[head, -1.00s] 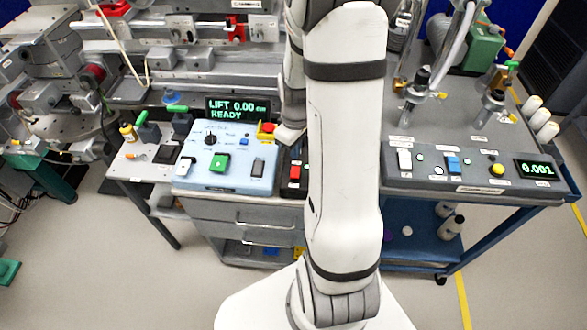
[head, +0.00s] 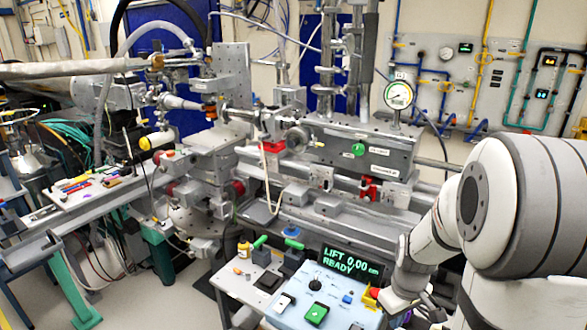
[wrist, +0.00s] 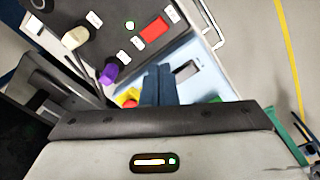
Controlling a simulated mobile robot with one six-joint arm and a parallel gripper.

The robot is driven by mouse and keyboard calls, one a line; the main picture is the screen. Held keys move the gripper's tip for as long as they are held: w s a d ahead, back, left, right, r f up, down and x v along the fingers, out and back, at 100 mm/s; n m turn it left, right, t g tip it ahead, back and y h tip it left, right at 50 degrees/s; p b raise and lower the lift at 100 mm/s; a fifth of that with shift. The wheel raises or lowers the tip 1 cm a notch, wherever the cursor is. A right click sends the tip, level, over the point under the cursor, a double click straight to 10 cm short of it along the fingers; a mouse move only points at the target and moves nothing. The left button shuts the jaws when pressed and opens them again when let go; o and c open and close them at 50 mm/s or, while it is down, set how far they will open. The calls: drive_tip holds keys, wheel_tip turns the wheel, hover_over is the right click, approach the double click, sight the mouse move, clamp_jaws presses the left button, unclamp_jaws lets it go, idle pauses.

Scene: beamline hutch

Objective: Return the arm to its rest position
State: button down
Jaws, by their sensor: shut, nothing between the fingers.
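My white arm (head: 510,200) fills the lower right of the head view, folded in front of the bench. Its lower end is beside the right edge of the light-blue control box (head: 330,305), and the fingers are not clearly visible there. In the wrist view my gripper (wrist: 158,72) shows as two dark fingers side by side, shut and empty. They are over the light-blue panel, close to a yellow and red button (wrist: 128,98). I cannot tell how far they are above it.
The lift display (head: 350,263) reads 0.00 and READY. A red switch (wrist: 153,30) and a purple knob (wrist: 109,73) are near the fingers. Beamline hardware with a pressure gauge (head: 398,95) stands behind. A tool-strewn bench (head: 75,205) is at left; floor shows in the wrist view.

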drive_tip(key=s+a+r+m+t, duration=0.2)
drive_tip(key=s+a+r+m, duration=0.2)
drive_tip(key=s+a+r, duration=0.6)
wheel_tip(320, 180, up, 5)
drive_tip(key=shift+s+a+f+t, duration=0.15)
drive_tip(key=shift+s+t, duration=0.25)
drive_tip(key=shift+s, duration=0.65)
idle(0.4)
